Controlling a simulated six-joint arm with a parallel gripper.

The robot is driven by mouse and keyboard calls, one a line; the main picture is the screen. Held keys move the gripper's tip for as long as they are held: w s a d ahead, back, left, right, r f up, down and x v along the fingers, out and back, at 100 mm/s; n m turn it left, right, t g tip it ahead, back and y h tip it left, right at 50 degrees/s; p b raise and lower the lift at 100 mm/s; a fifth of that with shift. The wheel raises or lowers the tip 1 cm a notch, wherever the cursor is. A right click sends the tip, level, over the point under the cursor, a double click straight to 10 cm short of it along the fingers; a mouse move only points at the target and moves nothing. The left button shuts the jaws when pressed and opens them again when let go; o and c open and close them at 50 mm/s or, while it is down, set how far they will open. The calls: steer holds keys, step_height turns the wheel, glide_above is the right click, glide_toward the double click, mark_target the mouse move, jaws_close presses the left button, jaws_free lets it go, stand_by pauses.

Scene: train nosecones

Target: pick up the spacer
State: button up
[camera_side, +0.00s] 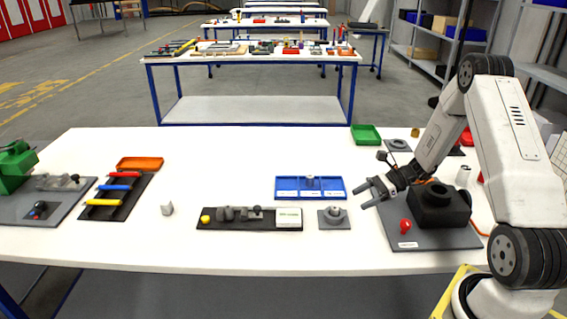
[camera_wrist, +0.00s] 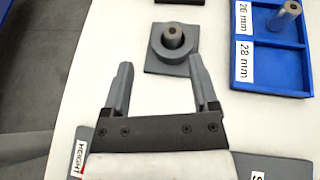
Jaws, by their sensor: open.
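A grey cylindrical spacer (camera_wrist: 289,12) with a hole in its top stands upright in the 26 mm compartment of the blue tray (camera_wrist: 244,88). In the side view the spacer (camera_side: 310,180) shows in the blue tray (camera_side: 282,196). Another grey hollow cylinder (camera_wrist: 172,36) stands inside a round grey holder on a square plate (camera_wrist: 155,67), which the side view shows in front of the tray (camera_side: 333,224). I cannot tell which cylinder the task means. My gripper (camera_side: 369,194) is open and empty, right of the tray and holder; its fingers (camera_wrist: 161,68) point toward the holder.
Below my gripper is a grey board (camera_side: 425,241) with a black block (camera_side: 440,205) and red knob (camera_side: 405,226). A dark fixture strip (camera_side: 250,218) lies left of the holder. A green tray (camera_side: 366,135) stands farther back. The table's middle is clear behind the blue tray.

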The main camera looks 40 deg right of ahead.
mark_target(336, 208)
steer(key=shift+w+d+f+m+t, duration=0.1)
steer(key=shift+d+f+m+t, duration=0.05)
steer(key=shift+d+m+t, duration=0.55)
steer(key=shift+f+x, duration=0.2)
steer(key=shift+x, duration=3.65)
jaws_close()
